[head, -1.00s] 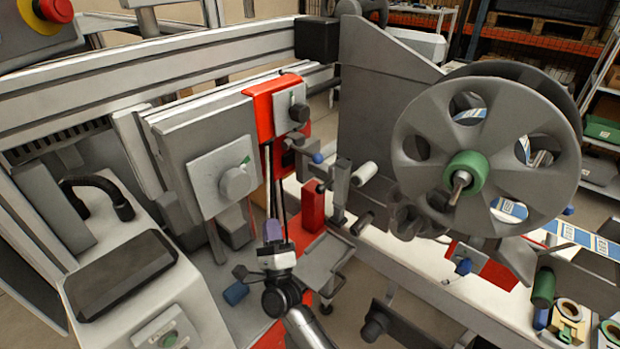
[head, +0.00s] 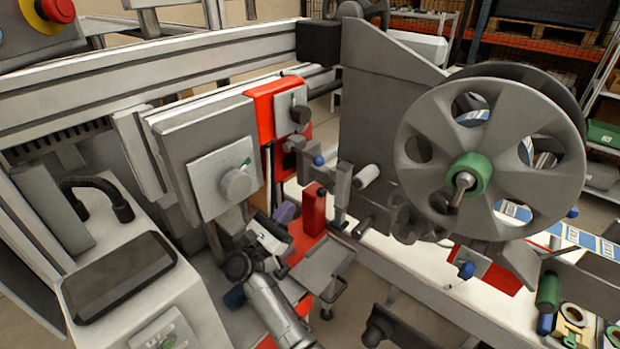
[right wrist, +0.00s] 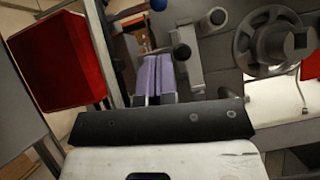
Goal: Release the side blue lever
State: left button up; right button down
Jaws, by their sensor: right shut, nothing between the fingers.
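My right gripper (head: 287,211) has purple fingers and sits left of the red block (head: 314,208), in front of the machine's red and grey upright. In the right wrist view its purple fingers (right wrist: 151,75) are shut side by side with nothing between them. A blue-tipped lever (head: 318,160) stands above and right of the gripper, apart from it. A blue ball (right wrist: 158,5) shows at the top edge of the right wrist view, beyond the fingertips. Another blue knob (head: 466,269) is on a small plate below the large reel. I cannot tell which is the side lever. My left gripper is out of view.
The large grey reel (head: 490,150) with a green hub fills the right. A grey tray (head: 322,262) lies right of my right arm. Grey rollers (head: 366,175) stick out near the blue-tipped lever.

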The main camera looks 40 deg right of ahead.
aim_at(306, 155)
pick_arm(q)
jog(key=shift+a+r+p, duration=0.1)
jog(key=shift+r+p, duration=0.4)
pick_arm(e)
jog(key=x, duration=1)
